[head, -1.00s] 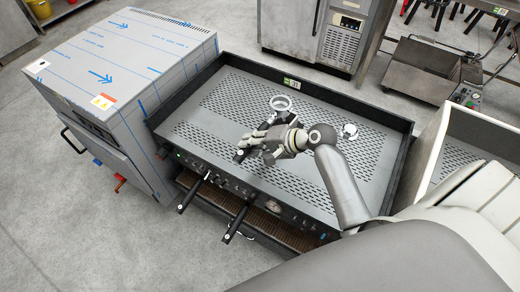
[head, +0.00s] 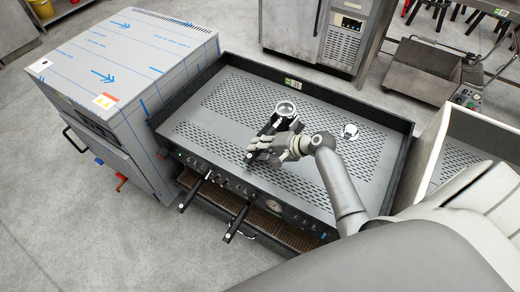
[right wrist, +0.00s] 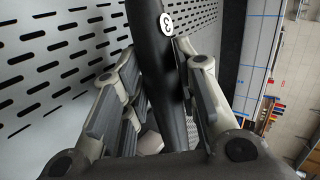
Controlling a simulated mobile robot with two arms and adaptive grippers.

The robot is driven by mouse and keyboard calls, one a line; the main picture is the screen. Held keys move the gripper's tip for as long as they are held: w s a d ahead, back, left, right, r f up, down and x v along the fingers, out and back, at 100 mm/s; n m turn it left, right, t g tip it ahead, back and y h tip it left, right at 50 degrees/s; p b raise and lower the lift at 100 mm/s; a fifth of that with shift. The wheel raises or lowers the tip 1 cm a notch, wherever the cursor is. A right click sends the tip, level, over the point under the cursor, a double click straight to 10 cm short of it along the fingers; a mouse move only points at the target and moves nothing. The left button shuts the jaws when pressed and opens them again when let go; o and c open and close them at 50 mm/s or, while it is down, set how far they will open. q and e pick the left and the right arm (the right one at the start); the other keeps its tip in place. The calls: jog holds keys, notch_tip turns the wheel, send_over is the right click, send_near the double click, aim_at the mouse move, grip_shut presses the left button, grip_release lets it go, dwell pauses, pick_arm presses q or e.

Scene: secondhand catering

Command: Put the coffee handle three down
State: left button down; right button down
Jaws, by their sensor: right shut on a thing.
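Coffee handle three is a black handle with a silver ring head (head: 285,114). In the right wrist view its black grip (right wrist: 152,50) runs up between the fingers and bears a round white "3" label. My right gripper (head: 264,150) is shut on this grip, above the perforated top of the coffee machine (head: 215,125). The ring points toward the machine's back edge. I cannot tell whether the handle touches the top. My left gripper is not in view.
Two other black handles (head: 239,221) stick out from the machine's front. A small silver item (head: 349,131) lies on the top, right of my gripper. A raised dark rim (head: 335,97) borders the top. A large boxy appliance (head: 130,60) stands left. The top's left part is clear.

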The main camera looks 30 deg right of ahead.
jog(key=c, duration=1.5)
grip_release()
jog(key=shift+s+a+f, duration=0.25)
jog(key=shift+s+f, duration=0.2)
jog(key=shift+f, duration=0.15)
jog(key=o, duration=0.4)
jog(key=shift+w, duration=0.15)
jog(key=shift+c, duration=0.2)
jog(key=shift+d+r, duration=0.1)
jog(key=shift+r, duration=0.05)
jog(key=shift+w, duration=0.1)
jog(key=shift+f+b, duration=0.2)
jog(key=shift+b, duration=0.15)
jog(key=shift+s+d+r, duration=0.15)
jog(key=shift+s+d, duration=0.05)
jog(key=shift+d, duration=0.05)
jog(key=v, duration=1)
jog(key=shift+d+r+b, duration=0.2)
jog(key=shift+d+b, duration=0.05)
jog(key=shift+b, duration=0.05)
